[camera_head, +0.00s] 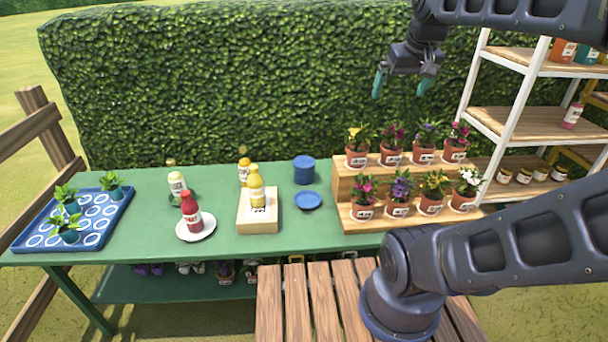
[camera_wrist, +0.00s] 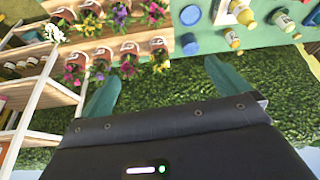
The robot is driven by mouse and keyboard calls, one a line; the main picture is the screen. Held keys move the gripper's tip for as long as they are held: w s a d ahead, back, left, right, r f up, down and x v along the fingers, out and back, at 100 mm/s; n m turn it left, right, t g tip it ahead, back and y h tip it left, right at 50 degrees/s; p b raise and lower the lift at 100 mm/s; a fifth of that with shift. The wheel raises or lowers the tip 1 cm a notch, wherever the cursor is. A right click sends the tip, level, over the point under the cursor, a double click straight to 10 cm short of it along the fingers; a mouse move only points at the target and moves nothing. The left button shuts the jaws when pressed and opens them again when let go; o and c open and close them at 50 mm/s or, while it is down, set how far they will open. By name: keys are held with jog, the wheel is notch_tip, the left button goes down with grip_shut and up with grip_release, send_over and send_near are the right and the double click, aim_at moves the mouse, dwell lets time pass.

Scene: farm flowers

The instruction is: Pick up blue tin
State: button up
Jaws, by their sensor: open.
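The blue tin (camera_head: 304,169) stands upright near the back edge of the green table, just behind a small blue saucer (camera_head: 308,200). In the wrist view, which is turned over, the tin (camera_wrist: 190,44) shows near the top, with the saucer (camera_wrist: 190,15) above it. My gripper (camera_head: 401,88) is open and empty, its teal fingers apart. It hangs in front of the hedge, higher than the tin and to its right, above the flower stand. In the wrist view the fingers (camera_wrist: 160,78) frame only hedge and pots between them.
A stepped wooden stand (camera_head: 400,205) with several potted flowers is right of the tin. A wooden block (camera_head: 257,222) with a yellow bottle (camera_head: 257,187) is to its left. A red bottle (camera_head: 191,211) stands on a white plate. A white shelf (camera_head: 500,121) rises at right.

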jog(key=w+d+f+n+t+h, duration=0.15)
jog(key=w+f+n, duration=0.55)
jog(key=w+f, duration=0.7)
jog(key=w+d+f+n+t+h, duration=0.15)
jog(key=w+f+n, duration=0.65)
jog(key=w, duration=0.9)
notch_tip(320, 180, up, 24)
jog(key=n+t+y, duration=0.2)
jog(key=n+t, duration=0.8)
jog(key=n, duration=1)
send_over(305, 173)
jog(key=s+a, duration=0.1)
jog(key=s, duration=0.4)
jog(key=f, duration=5.2)
jog(key=shift+w+d+f, duration=0.2)
jog(key=shift+w+d, duration=0.05)
jog(key=shift+w+f, duration=0.1)
jog(key=shift+w, duration=0.15)
jog(key=shift+w+d+f, duration=0.1)
jog(key=shift+w+f, duration=0.05)
jog(key=shift+w, duration=1.6)
jog(key=shift+w+d+f, duration=0.1)
jog(key=shift+w, duration=1.6)
jog(key=c, duration=0.8)
